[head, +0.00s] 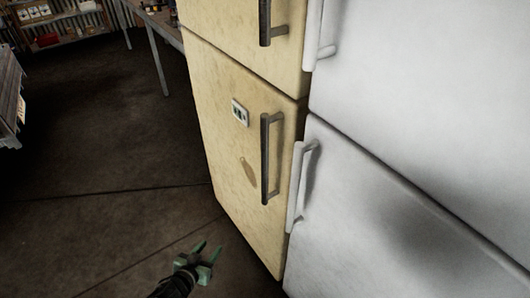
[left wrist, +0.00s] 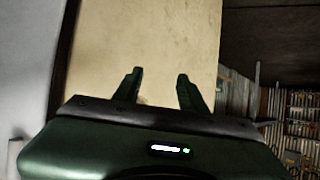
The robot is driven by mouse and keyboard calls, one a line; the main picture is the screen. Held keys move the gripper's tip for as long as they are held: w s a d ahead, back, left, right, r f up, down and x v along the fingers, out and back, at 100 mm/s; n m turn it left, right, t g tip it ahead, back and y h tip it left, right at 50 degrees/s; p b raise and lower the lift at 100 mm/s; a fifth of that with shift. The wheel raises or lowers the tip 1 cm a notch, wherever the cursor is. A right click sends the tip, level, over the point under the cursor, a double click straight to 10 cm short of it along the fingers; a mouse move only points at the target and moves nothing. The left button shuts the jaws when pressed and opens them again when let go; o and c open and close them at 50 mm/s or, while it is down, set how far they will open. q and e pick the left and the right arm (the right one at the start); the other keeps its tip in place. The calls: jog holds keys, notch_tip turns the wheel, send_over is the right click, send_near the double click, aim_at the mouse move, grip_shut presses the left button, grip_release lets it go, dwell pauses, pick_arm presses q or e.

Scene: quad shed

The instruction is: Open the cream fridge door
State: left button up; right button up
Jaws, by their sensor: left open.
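The cream fridge (head: 225,110) stands in the middle of the head view, with a shut upper door and a shut lower door. The lower door has a dark vertical bar handle (head: 265,160). The upper door has a similar dark handle (head: 265,22). My left gripper (head: 208,250) is low in front of the fridge, over the floor, apart from both handles. In the left wrist view its two fingers (left wrist: 158,88) are spread with nothing between them, and the cream surface (left wrist: 150,40) fills the view behind them. My right gripper is not in view.
A white fridge (head: 410,150) with white handles (head: 300,185) stands close against the cream fridge's right side. A workbench (head: 155,22) and shelves (head: 65,25) stand at the back left. The dark floor (head: 100,150) left of the fridge is clear.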

pick_arm(q)
jog(key=w+d+r+m+t+h+p, duration=0.1)
jog(key=w+d+r+h, duration=0.15)
jog(key=r, duration=0.65)
jog(key=w+d+r+m+t+h+p, duration=0.1)
jog(key=w+d+r+h, duration=0.2)
jog(key=r, duration=0.7)
jog(key=m+h, duration=0.3)
send_near(262, 164)
jog(key=x, duration=0.3)
jog(key=shift+w+d+r+p, duration=0.25)
jog(key=shift+w+d+p, duration=0.15)
jog(key=shift+w+d, duration=0.25)
jog(key=x, duration=0.6)
jog(key=shift+f, duration=0.2)
jog(key=shift+w+d, duration=0.1)
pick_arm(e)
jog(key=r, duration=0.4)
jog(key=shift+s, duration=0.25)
pick_arm(q)
grip_shut()
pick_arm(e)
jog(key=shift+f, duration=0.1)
